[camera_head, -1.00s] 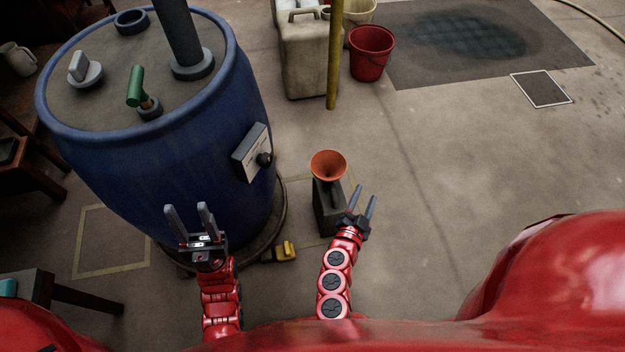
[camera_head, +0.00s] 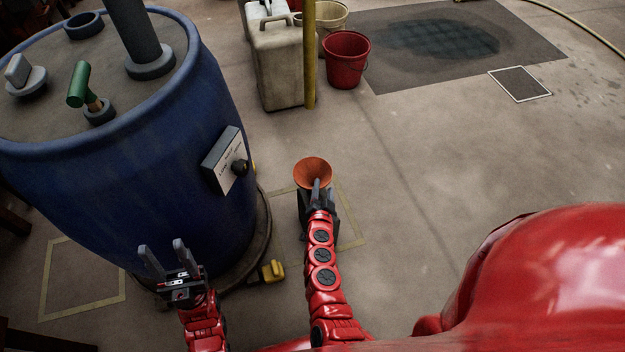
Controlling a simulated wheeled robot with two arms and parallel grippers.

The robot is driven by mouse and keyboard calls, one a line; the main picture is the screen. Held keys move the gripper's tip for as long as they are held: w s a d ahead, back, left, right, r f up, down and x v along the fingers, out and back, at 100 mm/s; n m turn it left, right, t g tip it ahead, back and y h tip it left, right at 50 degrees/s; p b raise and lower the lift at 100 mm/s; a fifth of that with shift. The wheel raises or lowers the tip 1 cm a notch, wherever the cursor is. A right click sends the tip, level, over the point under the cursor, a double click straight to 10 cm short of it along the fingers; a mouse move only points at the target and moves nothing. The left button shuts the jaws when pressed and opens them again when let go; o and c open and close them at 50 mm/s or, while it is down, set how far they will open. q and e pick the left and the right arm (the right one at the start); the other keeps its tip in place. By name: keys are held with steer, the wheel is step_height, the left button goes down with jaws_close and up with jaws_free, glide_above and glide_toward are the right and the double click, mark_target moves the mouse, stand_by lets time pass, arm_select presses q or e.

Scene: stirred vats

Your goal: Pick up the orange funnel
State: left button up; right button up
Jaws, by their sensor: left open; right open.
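The orange funnel (camera_head: 312,170) sits upright, mouth up, on top of a dark grey stand (camera_head: 303,204) on the floor, right of the blue vat. My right gripper (camera_head: 316,186) is at the near side of the funnel, and its finger overlaps the funnel's lower rim in the view. It is open, and I cannot tell whether it touches the funnel. The funnel's lower part is hidden behind it. My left gripper (camera_head: 161,262) is open and empty, low in front of the blue vat.
The large blue vat (camera_head: 130,180) with a control box (camera_head: 225,160) fills the left. A yellow pedal (camera_head: 271,271) lies at its base. A yellow post (camera_head: 309,60), a pale canister (camera_head: 278,65) and a red bucket (camera_head: 346,60) stand behind. The floor to the right is clear.

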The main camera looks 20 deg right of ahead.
mark_target(324, 181)
steer(key=b+x, duration=0.2)
steer(key=x, duration=0.3)
steer(key=shift+f, duration=0.1)
steer(key=shift+w+d, duration=0.15)
steer(key=shift+w, duration=0.25)
jaws_close()
